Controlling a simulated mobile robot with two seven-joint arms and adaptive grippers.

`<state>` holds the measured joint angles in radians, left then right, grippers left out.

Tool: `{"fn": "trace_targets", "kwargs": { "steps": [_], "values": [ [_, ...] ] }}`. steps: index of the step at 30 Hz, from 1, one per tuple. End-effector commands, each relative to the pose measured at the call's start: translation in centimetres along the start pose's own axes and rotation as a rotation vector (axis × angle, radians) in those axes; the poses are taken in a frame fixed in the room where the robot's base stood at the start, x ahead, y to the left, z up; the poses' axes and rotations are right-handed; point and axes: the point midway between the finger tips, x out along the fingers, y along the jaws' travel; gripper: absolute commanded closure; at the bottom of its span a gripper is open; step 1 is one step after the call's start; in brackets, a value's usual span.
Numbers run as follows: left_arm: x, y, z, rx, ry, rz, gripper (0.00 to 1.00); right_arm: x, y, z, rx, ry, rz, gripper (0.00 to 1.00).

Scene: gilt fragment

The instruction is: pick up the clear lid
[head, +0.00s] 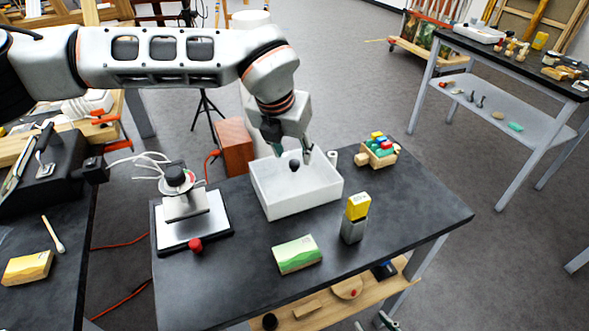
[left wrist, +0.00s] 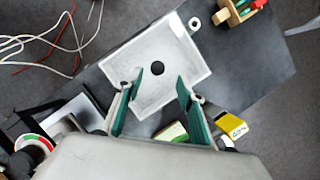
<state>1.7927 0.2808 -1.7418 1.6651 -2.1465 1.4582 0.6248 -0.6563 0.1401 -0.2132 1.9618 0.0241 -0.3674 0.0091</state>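A white box (head: 290,204) stands on the dark table. A round black knob (head: 295,164) shows over its middle. The knob appears to belong to the clear lid (left wrist: 157,68), whose see-through sheet I can barely make out. My left gripper (head: 293,156) is open above the box, pointing down. In the left wrist view its two teal-padded fingers (left wrist: 159,76) are spread, with the knob roughly between their tips in the picture and nothing held.
A press-like stand (head: 186,205) is left of the box. A green-and-white block (head: 297,254) and a yellow block on a grey block (head: 354,230) are in front. A small wooden crate (head: 378,151) of coloured pieces is behind right. The table's right end is clear.

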Motion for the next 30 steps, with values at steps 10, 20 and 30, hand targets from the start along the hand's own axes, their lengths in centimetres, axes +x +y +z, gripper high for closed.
{"fn": "trace_targets", "kwargs": {
  "steps": [10, 20, 30],
  "values": [
    [4.4, 0.5, 0.1, 0.001, 0.002, -0.002, 0.61, -0.2, 0.3, -1.0, -0.003, 0.007, 0.003, 0.6],
    [4.8, 0.5, 0.2, 0.001, 0.001, -0.002, 0.77, -0.1, 0.4, -1.5, -0.003, 0.016, 0.005, 0.6],
    [4.8, 0.5, 0.2, 0.001, 0.0, -0.002, 1.0, -0.1, 0.4, -1.4, -0.003, 0.015, 0.005, 0.6]
  ]
}}
